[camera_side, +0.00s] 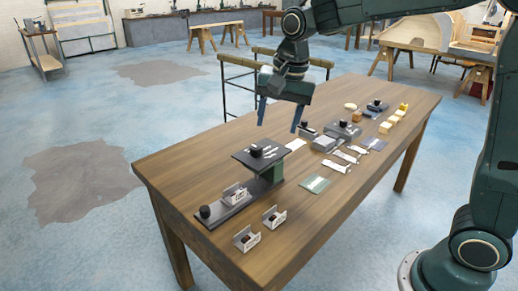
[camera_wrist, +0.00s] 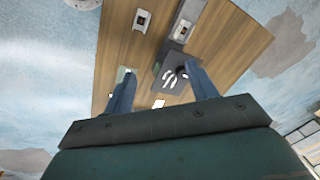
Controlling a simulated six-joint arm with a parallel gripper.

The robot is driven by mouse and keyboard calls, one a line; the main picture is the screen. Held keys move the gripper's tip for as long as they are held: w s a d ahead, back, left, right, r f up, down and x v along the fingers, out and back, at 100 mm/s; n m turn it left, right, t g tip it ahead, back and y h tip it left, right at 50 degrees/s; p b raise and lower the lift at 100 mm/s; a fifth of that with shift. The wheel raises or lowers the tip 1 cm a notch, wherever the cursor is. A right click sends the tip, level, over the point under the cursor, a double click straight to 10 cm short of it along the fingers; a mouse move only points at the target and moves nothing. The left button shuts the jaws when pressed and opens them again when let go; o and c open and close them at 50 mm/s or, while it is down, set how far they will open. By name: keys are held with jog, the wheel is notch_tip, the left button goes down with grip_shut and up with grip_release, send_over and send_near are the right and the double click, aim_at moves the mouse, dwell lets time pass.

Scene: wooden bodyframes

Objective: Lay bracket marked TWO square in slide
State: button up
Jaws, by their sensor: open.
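Three light grey brackets with dark knobs or blocks stand at the table's near left end in the side view. One bracket (camera_side: 235,193) is on a long dark base, which may be the slide (camera_side: 262,188). Another bracket (camera_side: 273,217) and a third bracket (camera_side: 246,239) stand on the bare wood. Their markings are too small to read, so I cannot tell which is TWO. My gripper (camera_side: 279,122) is open and empty, above the table beyond the raised black plate (camera_side: 245,157). In the wrist view its fingers (camera_wrist: 163,90) are spread, with a bracket (camera_wrist: 141,20) ahead.
Farther along the table (camera_side: 300,235) are grey blocks (camera_side: 325,143), white-handled tools (camera_side: 345,156), a green card (camera_side: 316,184) and yellow blocks (camera_side: 386,127). Bare wood lies around the two loose brackets.

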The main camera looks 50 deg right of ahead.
jog(key=s+d+n+t, duration=0.3)
jog(key=s+n, duration=0.7)
jog(key=s, duration=1.3)
jog(key=shift+s+r+n, duration=0.15)
jog(key=shift+s+n, duration=0.25)
